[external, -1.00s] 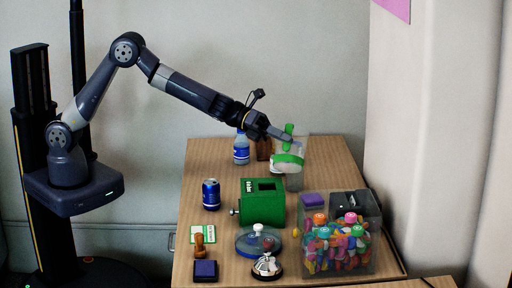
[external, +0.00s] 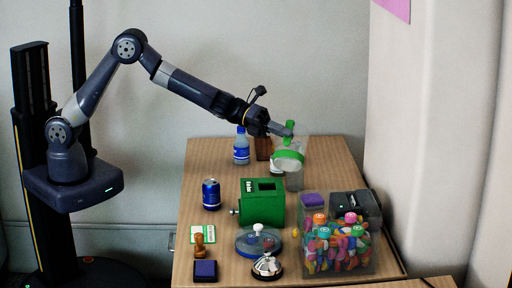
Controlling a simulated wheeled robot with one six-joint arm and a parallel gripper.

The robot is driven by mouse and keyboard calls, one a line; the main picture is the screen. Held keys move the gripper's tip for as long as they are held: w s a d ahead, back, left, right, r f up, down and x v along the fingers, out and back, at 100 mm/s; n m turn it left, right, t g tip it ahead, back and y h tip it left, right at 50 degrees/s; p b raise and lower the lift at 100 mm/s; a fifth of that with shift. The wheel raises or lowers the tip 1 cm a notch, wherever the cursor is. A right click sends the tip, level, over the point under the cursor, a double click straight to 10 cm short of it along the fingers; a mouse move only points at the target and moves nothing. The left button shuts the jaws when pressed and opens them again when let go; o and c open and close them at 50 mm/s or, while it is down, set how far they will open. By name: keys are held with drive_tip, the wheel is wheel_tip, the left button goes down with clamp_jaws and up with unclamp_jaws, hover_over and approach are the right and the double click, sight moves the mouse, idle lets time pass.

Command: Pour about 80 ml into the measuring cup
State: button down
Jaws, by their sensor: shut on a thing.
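My gripper (external: 279,130) is shut on a clear jug with a green handle and green rim (external: 288,155), held above the far right part of the table. The jug is tilted. I cannot tell whether liquid is flowing from the jug.
A blue-labelled bottle (external: 241,150) and a brown object (external: 263,148) stand left of the jug. A blue can (external: 211,194), a green box (external: 262,207) and a clear bin of colourful items (external: 339,255) are nearer. The table's (external: 212,160) back left is clear.

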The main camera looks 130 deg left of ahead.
drive_tip(key=shift+s+a+r+n+p, duration=0.1)
drive_tip(key=shift+a+r+n+p, duration=0.1)
drive_tip(key=shift+r+n+p, duration=0.2)
drive_tip(key=shift+s+a+r+n+t, duration=0.1)
drive_tip(key=shift+s+a+n+t, duration=0.2)
drive_tip(key=shift+n, duration=0.2)
idle(2.7)
drive_tip(key=shift+w+d, duration=0.15)
drive_tip(key=shift+d, duration=0.05)
drive_tip(key=d+f+m+b, duration=0.1)
drive_tip(key=w+d+f+m+g+b, duration=0.1)
drive_tip(key=b, duration=0.1)
drive_tip(key=shift+f+m, duration=0.25)
drive_tip(key=shift+m, duration=0.05)
drive_tip(key=shift+w+d+m, duration=0.1)
drive_tip(key=shift+m, duration=0.2)
drive_tip(key=shift+r, duration=0.15)
drive_tip(key=shift+w+d+f+m+g+y+b, duration=0.3)
drive_tip(key=shift+w+d+m+g+y+b, duration=0.1)
drive_tip(key=shift+d+m+b, duration=0.25)
drive_tip(key=shift+f, duration=0.1)
idle(0.8)
